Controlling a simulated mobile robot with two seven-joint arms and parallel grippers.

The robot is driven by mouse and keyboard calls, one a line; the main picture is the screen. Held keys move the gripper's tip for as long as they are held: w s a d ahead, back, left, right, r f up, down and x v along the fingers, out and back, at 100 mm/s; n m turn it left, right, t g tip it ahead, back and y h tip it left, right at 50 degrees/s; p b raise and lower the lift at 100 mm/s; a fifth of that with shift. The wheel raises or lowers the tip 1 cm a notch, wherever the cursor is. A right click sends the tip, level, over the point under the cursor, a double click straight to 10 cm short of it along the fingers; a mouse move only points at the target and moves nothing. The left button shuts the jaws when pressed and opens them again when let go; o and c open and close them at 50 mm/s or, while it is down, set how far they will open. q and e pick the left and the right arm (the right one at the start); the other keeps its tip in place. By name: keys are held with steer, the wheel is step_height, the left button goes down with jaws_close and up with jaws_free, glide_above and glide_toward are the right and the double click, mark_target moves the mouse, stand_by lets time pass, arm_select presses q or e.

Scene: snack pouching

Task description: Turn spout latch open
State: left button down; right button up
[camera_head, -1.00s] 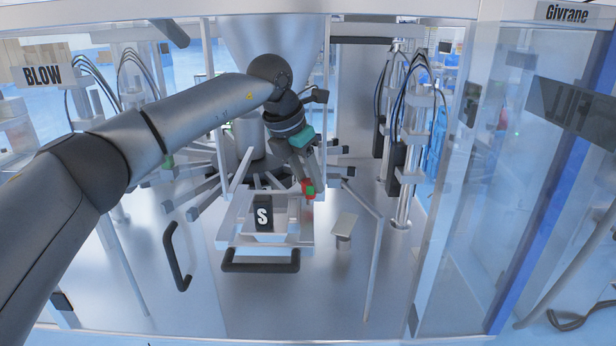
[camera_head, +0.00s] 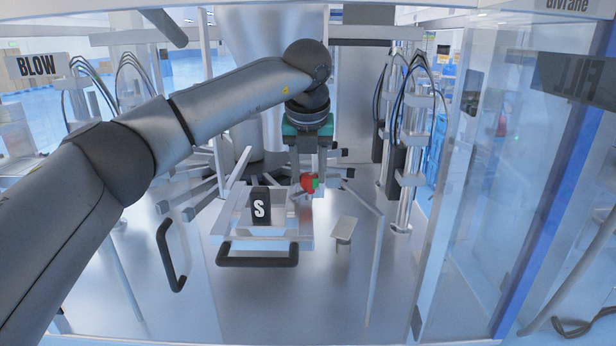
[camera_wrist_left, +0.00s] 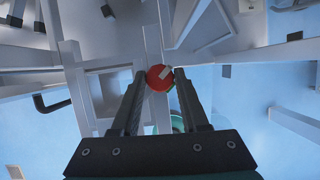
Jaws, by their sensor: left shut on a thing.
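The spout latch is a small red round knob (camera_head: 308,184) with a green patch on its right side, at the right of the white frame in the head view. It also shows in the left wrist view as a red disc (camera_wrist_left: 159,77) with a pale bar on its face. My left gripper (camera_head: 309,178) reaches down from above, with one finger on either side of the red knob. Its fingers (camera_wrist_left: 160,84) are shut on the knob in the wrist view. Part of the knob is hidden by the fingers. My right gripper is in neither view.
A black block marked S (camera_head: 261,205) stands in the white frame (camera_head: 222,222), left of the knob. A black handle (camera_head: 257,261) is at the frame's front and another (camera_head: 170,256) to the left. A small pale plate (camera_head: 344,228) stands at right. Glass panels bound the right side.

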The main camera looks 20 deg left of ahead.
arm_select(q)
steer(key=n+y, duration=0.1)
steer(key=n, duration=0.2)
steer(key=shift+d, duration=0.1)
steer(key=shift+n+g+y, duration=0.3)
steer(key=shift+n+y, duration=0.1)
steer(key=shift+n, duration=0.5)
steer(key=shift+w+d+r+n+g+y+p, duration=0.1)
steer(key=shift+n+g+y+p, duration=0.25)
steer(key=shift+n, duration=0.85)
steer(key=shift+n+g+y+p, duration=0.25)
steer(key=shift+n+p, duration=0.35)
steer(key=shift+n, duration=0.5)
steer(key=shift+c, duration=2.1)
jaws_free()
